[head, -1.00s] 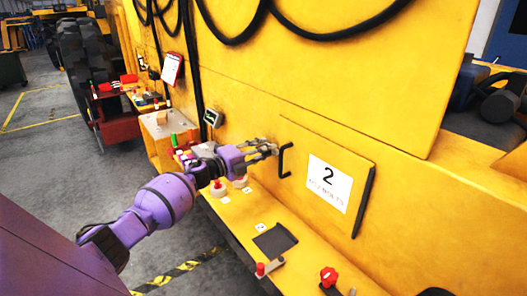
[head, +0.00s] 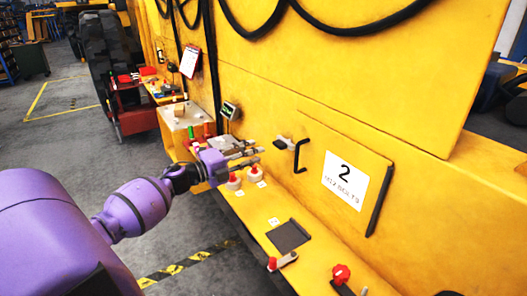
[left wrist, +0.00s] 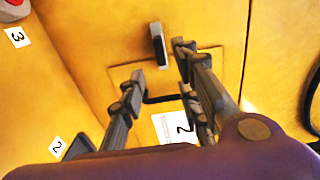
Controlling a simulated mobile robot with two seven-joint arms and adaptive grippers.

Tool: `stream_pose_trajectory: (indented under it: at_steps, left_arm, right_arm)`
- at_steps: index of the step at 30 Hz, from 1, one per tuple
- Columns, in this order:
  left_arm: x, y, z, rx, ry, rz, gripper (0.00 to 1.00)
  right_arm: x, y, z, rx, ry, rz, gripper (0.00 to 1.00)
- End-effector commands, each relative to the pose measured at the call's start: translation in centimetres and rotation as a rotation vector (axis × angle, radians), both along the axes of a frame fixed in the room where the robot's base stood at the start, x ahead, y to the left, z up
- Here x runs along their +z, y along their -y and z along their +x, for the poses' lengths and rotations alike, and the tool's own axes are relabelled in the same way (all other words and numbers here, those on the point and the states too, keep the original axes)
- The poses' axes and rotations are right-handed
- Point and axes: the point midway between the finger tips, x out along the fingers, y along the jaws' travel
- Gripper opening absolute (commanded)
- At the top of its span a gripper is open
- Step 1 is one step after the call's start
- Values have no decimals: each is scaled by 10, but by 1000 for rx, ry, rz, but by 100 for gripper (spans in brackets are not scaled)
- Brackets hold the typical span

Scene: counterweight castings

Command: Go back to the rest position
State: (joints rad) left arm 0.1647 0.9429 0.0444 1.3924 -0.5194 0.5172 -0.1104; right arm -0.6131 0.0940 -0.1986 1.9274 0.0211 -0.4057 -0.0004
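My left gripper (head: 256,154) reaches in from the left in the head view, in front of the yellow panel. It also shows in the left wrist view (left wrist: 160,62), with its two fingers apart and nothing between them. A black bar handle (head: 298,156) on the panel stands to the right of the fingertips, with a gap between. In the left wrist view the handle (left wrist: 160,98) is partly hidden behind the fingers. A small grey and black latch-like piece (head: 284,143) sits just left of the handle. My right gripper is not in view.
A yellow ledge runs below the panel, with red-topped knobs (head: 234,181), a dark square plate (head: 288,236) and a red handwheel (head: 341,274). A panel label (head: 344,180) reads 2. Black hoses (head: 262,22) hang above. Grey floor (head: 52,145) lies open at left.

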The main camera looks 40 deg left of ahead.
Motion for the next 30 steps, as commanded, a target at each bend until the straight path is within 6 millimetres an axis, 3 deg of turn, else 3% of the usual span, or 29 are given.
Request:
stream_pose_trajectory:
  at_steps: [4, 22, 26, 30]
  left_arm:
    - [1, -3, -8, 0, 1, 0, 30]
    - [-3, -2, -10, 6, -3, -7, 30]
    - [-28, 8, -17, 81, -36, -84, 30]
    - [-83, 27, -45, 282, -138, -269, 30]
  right_arm:
    - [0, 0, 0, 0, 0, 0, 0]
    - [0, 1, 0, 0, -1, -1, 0]
    - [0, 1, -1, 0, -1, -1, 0]
    - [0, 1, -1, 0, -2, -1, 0]
